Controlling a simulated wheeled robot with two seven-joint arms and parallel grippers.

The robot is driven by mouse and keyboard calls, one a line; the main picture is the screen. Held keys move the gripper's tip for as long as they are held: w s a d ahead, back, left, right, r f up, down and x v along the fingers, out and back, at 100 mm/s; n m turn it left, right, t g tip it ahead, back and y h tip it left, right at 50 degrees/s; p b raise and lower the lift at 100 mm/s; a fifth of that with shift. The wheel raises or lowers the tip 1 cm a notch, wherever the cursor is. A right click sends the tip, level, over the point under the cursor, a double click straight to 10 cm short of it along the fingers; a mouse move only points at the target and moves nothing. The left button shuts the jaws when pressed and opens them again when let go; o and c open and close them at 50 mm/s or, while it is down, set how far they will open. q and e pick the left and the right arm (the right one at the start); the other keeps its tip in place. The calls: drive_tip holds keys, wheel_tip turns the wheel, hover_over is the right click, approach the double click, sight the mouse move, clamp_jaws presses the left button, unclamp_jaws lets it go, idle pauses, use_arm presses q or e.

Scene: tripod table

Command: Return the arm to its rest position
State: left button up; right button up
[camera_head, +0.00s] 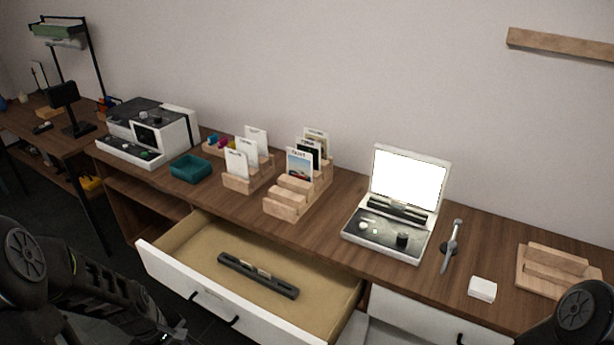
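My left arm enters at the lower left, with a round black joint and a dark link running down to the bottom edge. The end of my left gripper (172,334) seems to show at the bottom edge, dark and partly cut off; I cannot tell its finger opening. My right arm shows only as a round black joint at the lower right corner, in front of the desk. My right gripper is out of the picture. Neither arm visibly touches anything on the desk.
An open drawer (190,240) juts from the wooden desk (335,225), with a black bar-shaped object (258,275) inside.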

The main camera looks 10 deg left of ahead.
use_arm(q)
drive_tip(key=w+d+f+m+t, duration=0.1)
drive_tip(key=w+d+f+m, duration=0.1)
drive_tip(key=d+f+m, duration=0.35)
drive_tip(key=w+d+f+m+t, duration=0.1)
drive_tip(key=w+d+f+m, duration=0.15)
drive_tip(key=d, duration=0.65)
drive_tip(key=s+d+f+m+g+h, duration=0.1)
drive_tip(key=s+d+f+m, duration=0.1)
drive_tip(key=s+d, duration=0.4)
drive_tip(key=s+d+f+m+g+h, duration=0.2)
drive_tip(key=s+d, duration=0.5)
drive_tip(key=d, duration=0.5)
wheel_tip(320, 180, down, 2)
drive_tip(key=shift+d+m+g+h, duration=0.2)
drive_tip(key=shift+m+g+h, duration=0.1)
drive_tip(key=shift+m, duration=0.2)
drive_tip(key=shift+a, duration=0.1)
